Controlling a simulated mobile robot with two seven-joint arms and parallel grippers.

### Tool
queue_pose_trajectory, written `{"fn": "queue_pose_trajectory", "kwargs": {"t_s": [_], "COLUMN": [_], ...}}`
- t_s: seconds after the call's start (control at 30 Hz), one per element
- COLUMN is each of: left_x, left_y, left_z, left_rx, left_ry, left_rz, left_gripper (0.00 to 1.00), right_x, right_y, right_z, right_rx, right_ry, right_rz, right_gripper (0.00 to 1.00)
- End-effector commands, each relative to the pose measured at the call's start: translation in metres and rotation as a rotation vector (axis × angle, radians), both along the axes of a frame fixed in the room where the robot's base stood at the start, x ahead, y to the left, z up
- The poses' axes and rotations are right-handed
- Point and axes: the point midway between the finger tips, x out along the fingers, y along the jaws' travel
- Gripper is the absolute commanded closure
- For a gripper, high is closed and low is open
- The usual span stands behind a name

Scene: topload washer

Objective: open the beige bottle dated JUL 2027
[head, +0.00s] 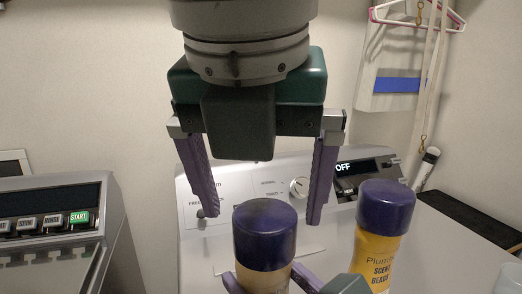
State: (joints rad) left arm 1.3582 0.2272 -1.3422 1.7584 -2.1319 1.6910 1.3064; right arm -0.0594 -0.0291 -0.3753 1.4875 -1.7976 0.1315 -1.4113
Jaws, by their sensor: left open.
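A beige bottle (262,279) with a dark purple cap (265,228) is upright at the bottom centre of the head view, its lower part cut off by the frame. No date can be read on it. My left gripper (262,216) points down from above, open, with one purple finger on each side of the cap and visible gaps to it. My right gripper (266,279) comes in from the lower right, with purple fingers on both sides of the bottle's body, seemingly shut on it; it is partly cut off.
A yellow-orange bottle (377,248) with a purple cap stands close on the right. A white washer with its control panel (299,187) is behind. Another machine (55,232) is at left. Hangers (415,14) and a board (394,85) hang on the wall.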

Motion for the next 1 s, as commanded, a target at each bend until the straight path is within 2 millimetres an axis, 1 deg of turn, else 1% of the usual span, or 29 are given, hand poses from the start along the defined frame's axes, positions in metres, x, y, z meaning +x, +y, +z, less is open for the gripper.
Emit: {"fn": "queue_pose_trajectory", "kwargs": {"t_s": [0.03, 0.1, 0.2, 0.3, 0.43, 0.67, 0.77, 1.0], "left_x": [0.003, 0.008, 0.013, 0.017, 0.019, 0.019, 0.019, 0.019], "left_y": [0.0, -0.001, -0.002, -0.003, -0.003, -0.003, -0.003, -0.003], "left_z": [-0.01, -0.021, -0.033, -0.042, -0.046, -0.047, -0.047, -0.047], "left_rx": [0.002, 0.002, 0.0, 0.0, 0.0, 0.0, 0.0, 0.0], "left_ry": [0.004, 0.003, 0.002, 0.001, 0.0, -0.001, -0.001, 0.0], "left_rz": [0.003, 0.002, 0.001, -0.001, -0.002, -0.002, -0.002, -0.002], "left_gripper": [0.0, 0.0, 0.0, 0.0, 0.0, 0.0, 0.09, 0.36], "right_x": [0.0, 0.0, 0.0, 0.0, 0.0, 0.0, 0.0, 0.0], "right_y": [0.0, 0.0, 0.0, 0.0, 0.0, 0.0, 0.0, 0.0], "right_z": [0.0, 0.0, 0.0, 0.0, 0.0, 0.0, 0.0, 0.0], "right_rx": [0.0, 0.0, 0.0, 0.0, 0.0, 0.0, 0.0, 0.0], "right_ry": [0.0, 0.0, 0.0, 0.0, 0.0, 0.0, 0.0, 0.0], "right_rz": [0.001, 0.001, 0.001, 0.001, 0.001, 0.001, 0.001, 0.001], "right_gripper": [1.0, 1.0, 1.0, 1.0, 1.0, 1.0, 1.0, 1.0]}}
